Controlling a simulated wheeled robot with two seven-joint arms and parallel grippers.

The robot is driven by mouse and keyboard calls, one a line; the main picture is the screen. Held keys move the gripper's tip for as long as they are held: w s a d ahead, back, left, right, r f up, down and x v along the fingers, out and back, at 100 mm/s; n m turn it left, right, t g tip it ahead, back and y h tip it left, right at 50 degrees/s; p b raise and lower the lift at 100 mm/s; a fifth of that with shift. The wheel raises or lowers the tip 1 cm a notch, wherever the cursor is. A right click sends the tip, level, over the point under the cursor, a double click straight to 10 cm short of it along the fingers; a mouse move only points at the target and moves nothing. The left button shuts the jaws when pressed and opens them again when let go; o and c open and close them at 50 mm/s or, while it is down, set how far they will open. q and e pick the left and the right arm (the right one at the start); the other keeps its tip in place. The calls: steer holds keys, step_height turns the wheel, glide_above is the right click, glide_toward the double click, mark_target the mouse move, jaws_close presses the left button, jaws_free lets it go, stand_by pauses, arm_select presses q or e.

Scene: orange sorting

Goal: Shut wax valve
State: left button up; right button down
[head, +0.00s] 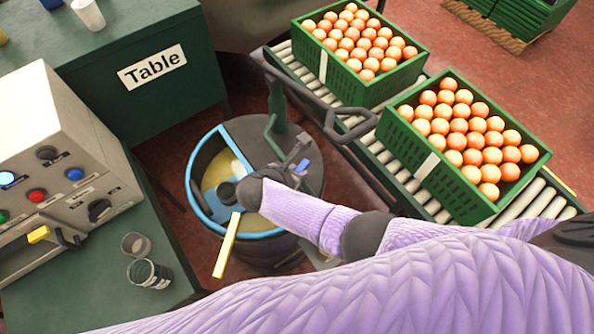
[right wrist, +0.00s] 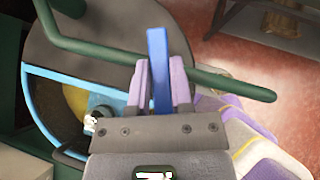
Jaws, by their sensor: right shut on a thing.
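The wax tank (head: 193,180) is a round drum with a blue rim. Its dark lid covers part of the top, and yellowish wax (head: 215,172) shows in the open part. The blue valve lever (head: 303,165) is on the tank's right side. My right gripper (head: 294,168) is there, its arm coming in from the right. In the right wrist view, the blue lever (right wrist: 158,72) stands upright between the lavender fingers of the right gripper (right wrist: 159,88), which is shut on it. The valve body is hidden. My left gripper is not in view.
A dark green pipe (right wrist: 110,52) crosses close behind the lever. A yellow-handled tool (head: 227,245) rests at the tank's open side. Green crates (head: 427,168) of oranges stand on a roller conveyor (head: 545,203) at right. A control box (head: 60,150) stands at left.

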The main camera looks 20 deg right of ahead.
steer(key=shift+w+f+m+g+h+b, duration=0.15)
steer(key=shift+m+g+h+b, duration=0.5)
steer(key=shift+m, duration=0.45)
steer(key=shift+a+m+g+b, duration=0.1)
steer(key=shift+m+g+b, duration=0.3)
steer(key=shift+m+g, duration=0.45)
steer(key=shift+h, duration=0.25)
